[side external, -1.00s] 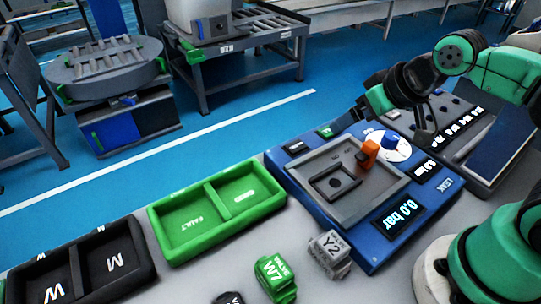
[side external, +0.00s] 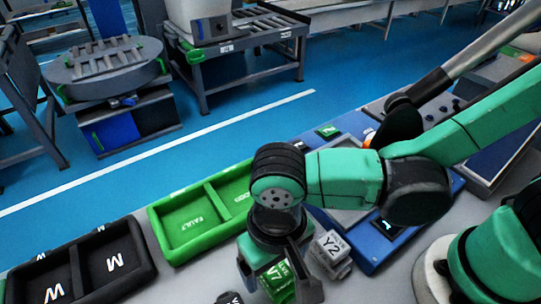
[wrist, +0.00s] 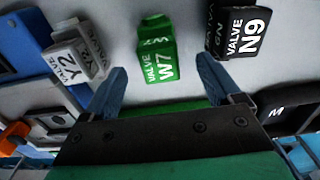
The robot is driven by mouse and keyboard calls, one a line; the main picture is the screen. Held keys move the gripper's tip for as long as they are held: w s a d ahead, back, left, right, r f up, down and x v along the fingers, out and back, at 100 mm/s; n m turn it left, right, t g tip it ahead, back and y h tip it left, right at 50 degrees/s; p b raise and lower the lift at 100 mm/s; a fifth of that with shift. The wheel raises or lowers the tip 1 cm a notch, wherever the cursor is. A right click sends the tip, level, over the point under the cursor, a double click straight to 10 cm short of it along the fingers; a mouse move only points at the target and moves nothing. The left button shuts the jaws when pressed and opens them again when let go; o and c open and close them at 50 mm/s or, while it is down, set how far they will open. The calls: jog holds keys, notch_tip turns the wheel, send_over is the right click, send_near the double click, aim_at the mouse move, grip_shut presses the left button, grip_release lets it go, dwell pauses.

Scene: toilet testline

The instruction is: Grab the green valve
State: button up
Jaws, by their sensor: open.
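The green valve (side external: 277,281), marked W7, stands on the grey table at the front of the side view. In the wrist view the green valve (wrist: 156,55) is upright, between and just beyond the fingertips. My gripper (wrist: 162,82) is open and empty, with one finger on each side of the valve's line. In the side view my gripper (side external: 280,275) hangs over the green valve and partly hides it. I see no contact between the fingers and the valve.
A grey valve Y2 (wrist: 75,58) stands left of the green one and a black valve N9 (wrist: 233,30) right of it, both close to the fingers. A green two-part tray (side external: 187,230), a black tray (side external: 125,262) and a blue test station (side external: 378,250) stand around.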

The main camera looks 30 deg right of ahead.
aim_at(276, 270)
jog(key=shift+f, duration=1.8)
grip_shut()
